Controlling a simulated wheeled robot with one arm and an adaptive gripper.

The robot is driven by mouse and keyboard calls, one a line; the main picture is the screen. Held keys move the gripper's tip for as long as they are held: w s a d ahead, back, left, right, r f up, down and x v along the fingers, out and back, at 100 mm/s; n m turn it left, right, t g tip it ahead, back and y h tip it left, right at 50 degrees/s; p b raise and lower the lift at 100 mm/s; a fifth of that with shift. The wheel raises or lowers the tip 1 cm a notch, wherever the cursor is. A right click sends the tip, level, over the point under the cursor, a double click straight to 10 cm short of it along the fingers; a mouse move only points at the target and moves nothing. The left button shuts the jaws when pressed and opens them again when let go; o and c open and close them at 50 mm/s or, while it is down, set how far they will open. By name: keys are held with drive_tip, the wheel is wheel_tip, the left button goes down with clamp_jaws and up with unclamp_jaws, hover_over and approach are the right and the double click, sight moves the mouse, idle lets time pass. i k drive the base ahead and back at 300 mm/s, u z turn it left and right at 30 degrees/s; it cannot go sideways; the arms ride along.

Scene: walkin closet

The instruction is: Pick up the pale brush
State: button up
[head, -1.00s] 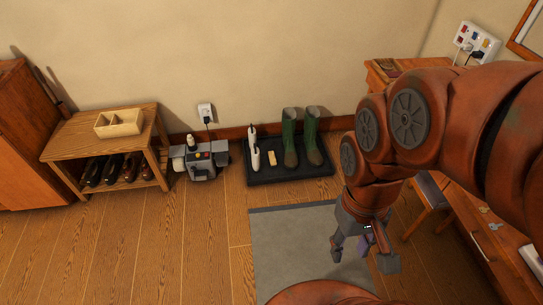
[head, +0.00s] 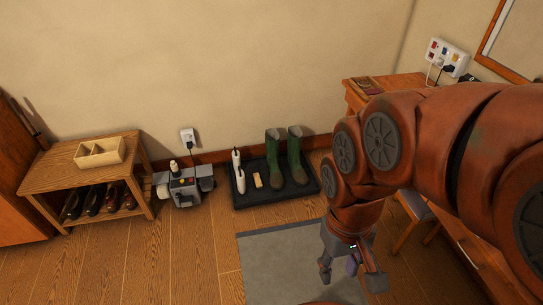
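A small pale tan block (head: 257,180), which looks like the pale brush, lies on the black boot tray (head: 275,198) by the wall. It sits between a white upright object (head: 239,174) and a pair of green boots (head: 275,160). My gripper (head: 350,278) hangs at the lower right, above the grey mat, nearer to me than the tray and well apart from the block. Its two fingers are spread, with no task object between them. Bristles are too small to make out.
A wooden shoe bench (head: 70,178) with an open box (head: 101,152) stands at left. A grey machine (head: 183,188) stands between bench and tray, plugged into the wall. The grey mat (head: 280,265) lies before the tray. A wooden desk (head: 400,88) and chair (head: 415,207) are at right.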

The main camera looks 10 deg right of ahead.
sight(256, 176)
drive_tip(key=u, duration=0.2)
drive_tip(key=i, duration=0.3)
drive_tip(key=u, duration=0.8)
drive_tip(key=i, duration=2.55)
drive_tip(key=z, duration=1.2)
drive_tip(key=i, duration=0.25)
drive_tip(key=u, duration=0.05)
